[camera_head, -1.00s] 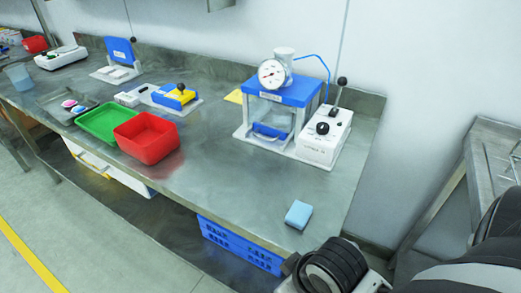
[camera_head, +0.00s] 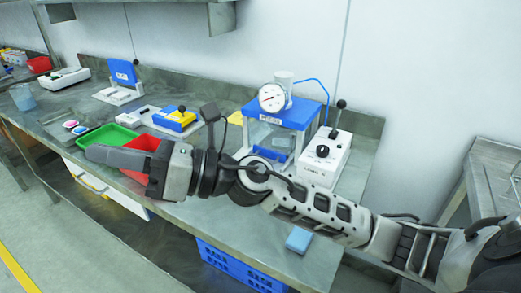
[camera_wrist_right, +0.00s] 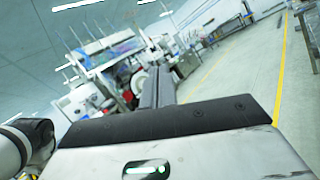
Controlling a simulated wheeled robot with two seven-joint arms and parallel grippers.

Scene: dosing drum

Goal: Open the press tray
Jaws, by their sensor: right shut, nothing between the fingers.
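The press (camera_head: 295,112) stands at the back right of the bench, with a blue top, a round gauge (camera_head: 271,98) and a clear front. Its lower front, where the tray's blue handle sits, is partly hidden behind my right arm, so I cannot tell the tray's position well. My right gripper (camera_head: 92,153) reaches across to the left, far from the press, above the bench's front part near the red bin. It is shut and empty; its two dark fingers lie together in the wrist view (camera_wrist_right: 158,87). My left gripper is not in view.
A white control box (camera_head: 322,160) with a black knob and lever stands right of the press. A red bin (camera_head: 140,145) and a green tray (camera_head: 105,138) lie behind my gripper. A light blue block (camera_head: 299,240) lies at the bench's front right. A shelf (camera_head: 150,17) hangs above.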

